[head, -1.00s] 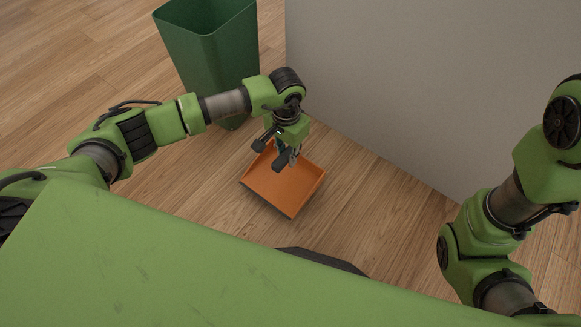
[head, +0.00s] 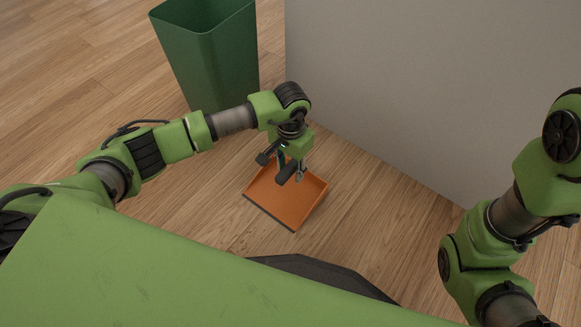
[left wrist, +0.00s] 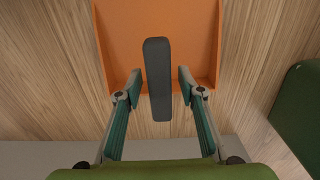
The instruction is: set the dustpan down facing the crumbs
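The orange dustpan (head: 303,209) lies on the wood floor, flat as far as I can tell. Its dark front edge faces the lower left in the head view, towards my body. The dustpan (left wrist: 110,40) also fills the top middle of the left wrist view, with raised walls at its sides and near end. Its dark grey handle (left wrist: 158,80) stands between the fingers of my left gripper (left wrist: 160,84). The fingers are apart, with a narrow gap on the handle's right. My left gripper (head: 287,166) hangs over the pan's back. My right gripper is out of view. I cannot make out crumbs clearly.
A green bin (head: 210,60) stands behind the left arm, beside a grey wall or cabinet side (head: 430,90) that closes off the back right. Bare floor (head: 190,205) lies left of the dustpan, with more on its right.

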